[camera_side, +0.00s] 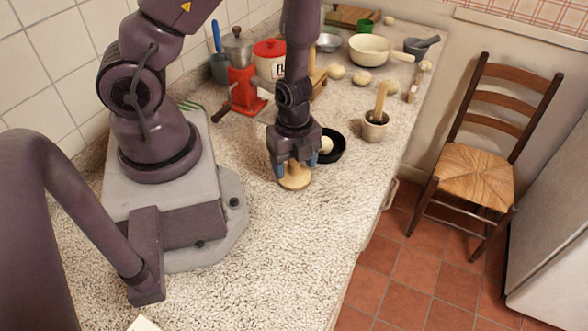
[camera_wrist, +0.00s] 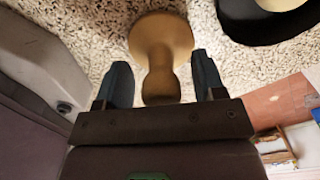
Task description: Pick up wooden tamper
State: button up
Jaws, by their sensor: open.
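The wooden tamper (camera_side: 295,181) is on the speckled counter, with its round base showing below my gripper in the side view. In the wrist view the tamper (camera_wrist: 162,40) shows its wide round disc and a narrower handle that runs toward my gripper. My gripper (camera_side: 291,172) is open and points down over the tamper. In the wrist view my gripper's fingers (camera_wrist: 163,80) stand on both sides of the handle, with a gap visible on each side. The top of the handle is partly hidden by the gripper body.
A black bowl (camera_side: 337,148) with a pale round item stands close behind and right of my gripper. A mortar with pestle (camera_side: 375,126) is farther right. A red grinder (camera_side: 243,92) and a red-lidded canister (camera_side: 270,62) stand behind. The counter in front is clear.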

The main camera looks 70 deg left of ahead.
jog(key=shift+w+f, duration=0.1)
jog(key=shift+f, duration=0.05)
jog(key=c, duration=1)
jog(key=shift+r, duration=0.3)
jog(key=shift+c, duration=0.2)
jog(key=shift+r, duration=0.2)
notch_tip(320, 180, up, 8)
jog(key=shift+a+f, duration=0.15)
jog(key=shift+r, duration=0.65)
